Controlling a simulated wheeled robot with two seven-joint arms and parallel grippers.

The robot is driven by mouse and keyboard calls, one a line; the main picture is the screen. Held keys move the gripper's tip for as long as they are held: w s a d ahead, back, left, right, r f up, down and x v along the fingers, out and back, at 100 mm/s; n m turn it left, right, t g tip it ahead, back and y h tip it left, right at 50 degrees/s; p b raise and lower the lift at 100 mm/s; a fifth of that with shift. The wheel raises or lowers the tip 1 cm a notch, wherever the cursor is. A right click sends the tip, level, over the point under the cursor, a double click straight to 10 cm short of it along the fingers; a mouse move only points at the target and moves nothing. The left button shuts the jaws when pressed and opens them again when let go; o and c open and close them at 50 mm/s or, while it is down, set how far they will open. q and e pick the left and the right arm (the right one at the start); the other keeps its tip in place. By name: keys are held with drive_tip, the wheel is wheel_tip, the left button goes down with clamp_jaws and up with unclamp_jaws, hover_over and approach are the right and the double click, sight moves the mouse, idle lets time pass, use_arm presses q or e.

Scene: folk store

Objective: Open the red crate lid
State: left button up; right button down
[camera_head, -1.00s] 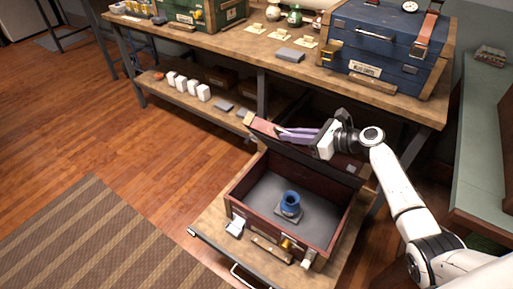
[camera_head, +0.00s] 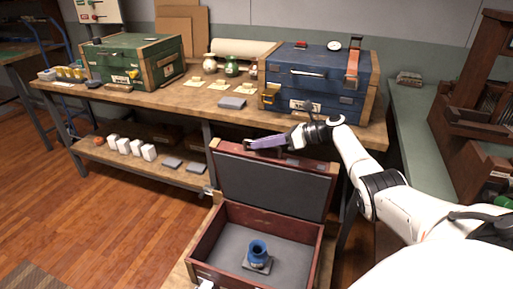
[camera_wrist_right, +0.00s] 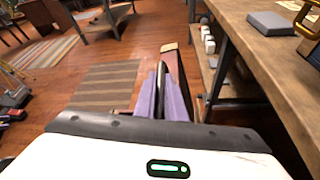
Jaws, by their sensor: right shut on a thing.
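The red crate (camera_head: 204,248) stands low in front of the workbench, with a grey lining and a blue pot (camera_head: 258,250) on a small grey slab inside. Its lid (camera_head: 272,187) stands raised at the back, near upright, its grey inner face toward me. My right gripper (camera_head: 262,143) is at the lid's top edge, its purple fingers closed on the edge. In the right wrist view the purple fingers (camera_wrist_right: 163,98) lie on both sides of the lid's edge (camera_wrist_right: 170,66).
The workbench (camera_head: 182,100) behind the lid carries a green chest (camera_head: 133,62), a blue chest (camera_head: 318,80) and several small items. White blocks (camera_head: 130,146) stand on its lower shelf. A green-topped bench (camera_head: 412,130) stands at right. Floor at left is clear.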

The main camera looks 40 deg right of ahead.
drive_tip(key=shift+s+f, duration=0.1)
drive_tip(key=shift+f, duration=0.05)
drive_tip(key=c, duration=1.8)
unclamp_jaws()
drive_tip(key=shift+d, duration=0.1)
use_arm(q)
drive_tip(key=shift+s+f, duration=0.1)
drive_tip(key=shift+f, duration=0.1)
drive_tip(key=shift+a, duration=0.1)
use_arm(e)
drive_tip(key=p+v, duration=0.1)
drive_tip(key=v, duration=0.9)
drive_tip(key=shift+s+p, duration=0.1)
drive_tip(key=shift+p, duration=0.3)
use_arm(q)
drive_tip(key=shift+s+a+r, duration=0.1)
drive_tip(key=shift+a+r, duration=0.15)
drive_tip(key=shift+r, duration=0.3)
drive_tip(key=shift+s, duration=0.1)
